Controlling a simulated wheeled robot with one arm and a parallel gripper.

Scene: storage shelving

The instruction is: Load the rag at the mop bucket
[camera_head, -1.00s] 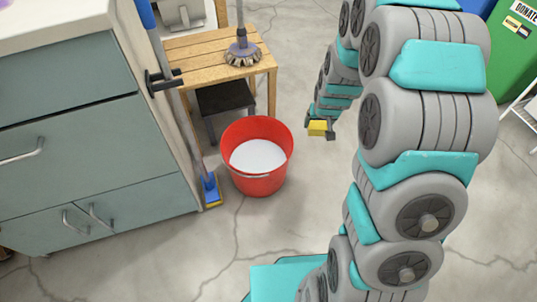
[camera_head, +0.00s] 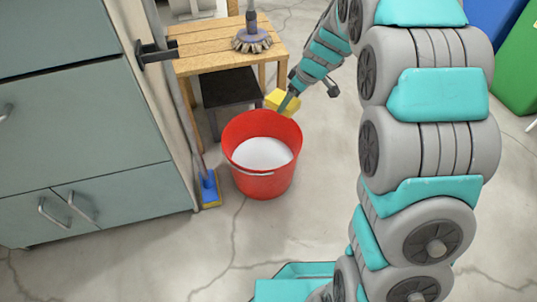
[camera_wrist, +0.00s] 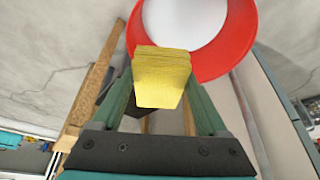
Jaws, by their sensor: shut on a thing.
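A red bucket (camera_head: 262,180) stands on the concrete floor with a white surface inside it. My gripper (camera_head: 284,101) is shut on a yellow rag (camera_head: 276,98), which looks like a small folded block. The rag is above or just behind the bucket's far right rim in the head view; the exact height is hard to tell. In the wrist view the rag (camera_wrist: 161,80) sits between my two green fingers, and the red bucket (camera_wrist: 240,40) is beyond it, with the rag overlapping its rim.
A wooden bench (camera_head: 200,60) with a round brush (camera_head: 252,40) on it stands behind the bucket, with a dark stool (camera_head: 228,88) under it. A grey-green cabinet (camera_head: 80,130) and a blue-and-yellow mop (camera_head: 209,188) are on the left. Floor in front is clear.

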